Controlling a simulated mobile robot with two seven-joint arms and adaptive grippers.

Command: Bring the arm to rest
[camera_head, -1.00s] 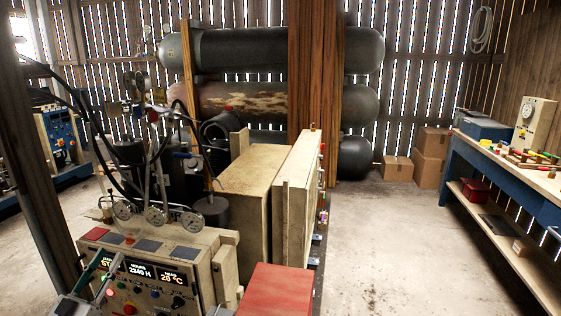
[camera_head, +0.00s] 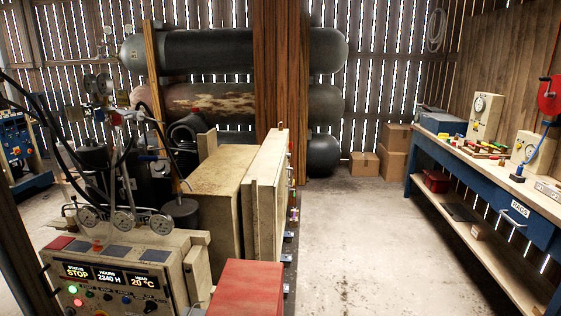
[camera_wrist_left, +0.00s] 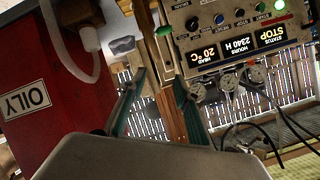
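The air compressor's control panel (camera_head: 112,280) stands at the lower left in the head view. Its display (camera_head: 108,274) reads STATUS STOP, 2340 H and HEAD 20 °C. A green button (camera_head: 73,289) glows below it. The panel (camera_wrist_left: 235,28) also shows upside down at the top of the left wrist view. My left gripper (camera_wrist_left: 159,78) shows there with its two teal fingers apart and nothing between them. It is apart from the panel. It does not show in the head view. My right gripper is in neither current view.
A red bin (camera_wrist_left: 38,80) marked OILY is close beside my left gripper. A red-topped box (camera_head: 247,288) stands right of the panel in the head view. A blue workbench (camera_head: 470,185) runs along the right wall. The concrete floor (camera_head: 350,240) between is clear.

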